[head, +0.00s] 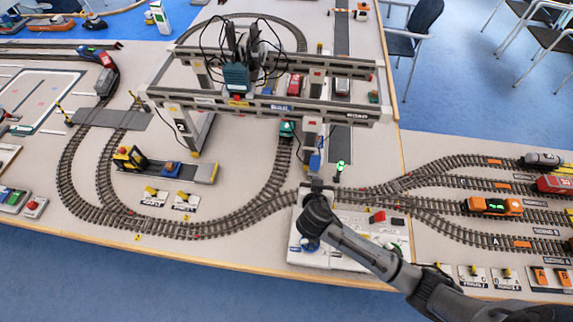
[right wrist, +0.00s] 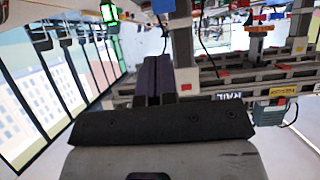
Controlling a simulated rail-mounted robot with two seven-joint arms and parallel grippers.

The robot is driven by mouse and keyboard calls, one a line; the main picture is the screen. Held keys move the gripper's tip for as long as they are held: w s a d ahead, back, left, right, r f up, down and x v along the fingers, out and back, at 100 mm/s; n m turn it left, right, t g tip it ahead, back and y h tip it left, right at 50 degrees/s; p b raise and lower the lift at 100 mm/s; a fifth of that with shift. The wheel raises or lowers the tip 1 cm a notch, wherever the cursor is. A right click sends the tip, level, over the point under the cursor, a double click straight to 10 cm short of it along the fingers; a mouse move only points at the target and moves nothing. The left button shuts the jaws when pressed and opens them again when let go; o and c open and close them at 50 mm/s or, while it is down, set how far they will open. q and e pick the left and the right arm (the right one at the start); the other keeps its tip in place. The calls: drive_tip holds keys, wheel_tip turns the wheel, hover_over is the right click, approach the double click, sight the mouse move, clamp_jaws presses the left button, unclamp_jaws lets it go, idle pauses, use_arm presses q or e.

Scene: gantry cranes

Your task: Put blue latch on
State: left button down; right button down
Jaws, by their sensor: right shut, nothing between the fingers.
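A small blue part that looks like the latch (head: 316,162) sits low on the right leg of the gantry crane (head: 270,103). A blue piece (right wrist: 163,6) also shows at the top edge of the right wrist view, beyond my fingertips; I cannot tell if they touch it. My right gripper (head: 318,186) is just in front of the blue part in the head view, near the crane's right foot. Its dark fingers (right wrist: 153,78) are together and empty in the right wrist view. Whether the latch is on or off is too small to tell. My left gripper is out of view.
A lit green signal (head: 340,168) stands close to the right of the gripper. A white control panel (head: 350,240) lies under my right arm. Tracks with an orange locomotive (head: 492,206) run to the right. A green engine (head: 287,130) stands under the crane.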

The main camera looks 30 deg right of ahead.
sight(316, 159)
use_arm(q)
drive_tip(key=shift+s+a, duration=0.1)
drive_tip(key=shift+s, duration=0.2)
use_arm(e)
drive_tip(key=shift+w+a, duration=0.15)
drive_tip(key=shift+w, duration=0.15)
drive_tip(key=shift+f, duration=0.1)
use_arm(q)
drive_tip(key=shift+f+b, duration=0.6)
drive_tip(key=shift+b, duration=0.05)
use_arm(e)
drive_tip(key=x, duration=1.3)
drive_tip(key=shift+w+d+f, duration=0.15)
drive_tip(key=shift+w+d, duration=0.1)
drive_tip(key=shift+w, duration=0.05)
drive_tip(key=shift+w+d+r+p, duration=0.15)
drive_tip(key=shift+r+p, duration=0.05)
drive_tip(key=shift+p, duration=0.4)
drive_tip(key=shift+w+d+g+y+p, duration=0.1)
drive_tip(key=shift+w+g+y+p, duration=0.1)
drive_tip(key=shift+g+y+p, duration=0.25)
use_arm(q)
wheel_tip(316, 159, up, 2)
use_arm(e)
drive_tip(key=shift+f, duration=0.2)
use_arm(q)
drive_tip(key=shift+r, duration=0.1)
use_arm(e)
drive_tip(key=shift+s, duration=0.15)
